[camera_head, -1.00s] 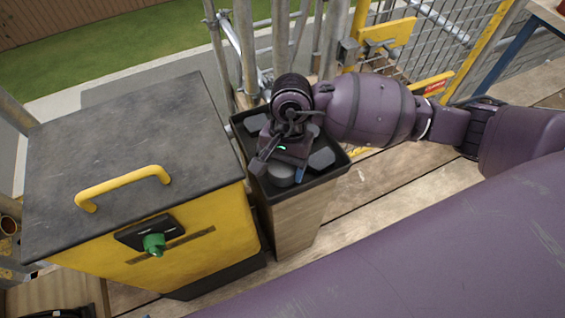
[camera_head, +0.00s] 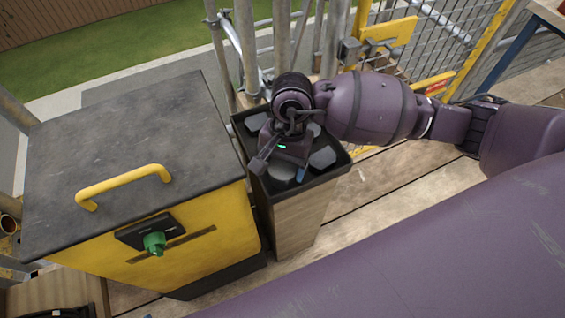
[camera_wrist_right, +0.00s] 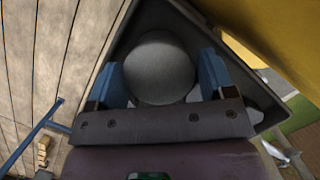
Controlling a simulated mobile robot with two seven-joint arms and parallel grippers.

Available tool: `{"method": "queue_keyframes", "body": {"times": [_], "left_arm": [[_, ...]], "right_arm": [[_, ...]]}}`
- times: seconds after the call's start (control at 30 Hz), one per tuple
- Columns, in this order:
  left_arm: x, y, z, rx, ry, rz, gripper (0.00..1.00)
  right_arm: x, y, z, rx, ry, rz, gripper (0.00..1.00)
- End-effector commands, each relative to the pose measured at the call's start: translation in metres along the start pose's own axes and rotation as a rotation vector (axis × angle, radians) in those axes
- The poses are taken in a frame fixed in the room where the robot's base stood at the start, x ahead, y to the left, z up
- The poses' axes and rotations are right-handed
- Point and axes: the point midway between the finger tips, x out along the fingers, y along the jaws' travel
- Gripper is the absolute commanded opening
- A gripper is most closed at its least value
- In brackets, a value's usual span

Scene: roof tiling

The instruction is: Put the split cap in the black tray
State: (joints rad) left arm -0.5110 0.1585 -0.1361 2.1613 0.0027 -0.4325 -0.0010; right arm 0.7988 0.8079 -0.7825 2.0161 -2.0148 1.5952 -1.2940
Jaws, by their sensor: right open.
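The black tray (camera_head: 338,174) sits on top of a wooden stand, and its dark walls surround the gripper in the right wrist view (camera_wrist_right: 222,38). My right gripper (camera_head: 280,170) points down over the tray's near part. It is open, with blue-padded fingers (camera_wrist_right: 162,84) on either side of a round grey cap (camera_wrist_right: 158,62). The cap lies in the tray and also shows below the gripper in the head view (camera_head: 282,174). I cannot make out a split in it. Whether the pads touch it is unclear. My left gripper is not in view.
Several other grey pieces lie in the tray, one near its right corner (camera_head: 323,158). A yellow bin (camera_head: 200,240) with a dark lid and yellow handle stands close on the left. Scaffold poles and a mesh barrier (camera_head: 440,50) are behind. Wooden planks lie right of the stand.

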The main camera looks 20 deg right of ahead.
Motion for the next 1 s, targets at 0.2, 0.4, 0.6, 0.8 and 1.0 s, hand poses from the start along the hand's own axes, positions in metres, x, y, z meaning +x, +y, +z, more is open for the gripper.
{"method": "queue_keyframes", "body": {"times": [0.2,0.4,0.6,0.8,1.0], "left_arm": [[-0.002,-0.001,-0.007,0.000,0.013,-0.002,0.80],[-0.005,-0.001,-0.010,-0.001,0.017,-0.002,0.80],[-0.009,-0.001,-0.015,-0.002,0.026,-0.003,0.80],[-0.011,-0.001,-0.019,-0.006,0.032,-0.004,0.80],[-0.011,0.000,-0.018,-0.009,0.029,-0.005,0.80]], "right_arm": [[-0.010,0.006,0.001,0.006,-0.007,0.024,0.80],[-0.056,0.004,0.002,0.004,-0.001,0.015,0.80],[-0.094,0.003,0.003,0.002,-0.002,0.013,0.80],[-0.117,0.002,0.003,0.003,-0.004,0.013,0.80],[-0.124,0.002,0.003,0.003,-0.007,0.014,0.80]]}}
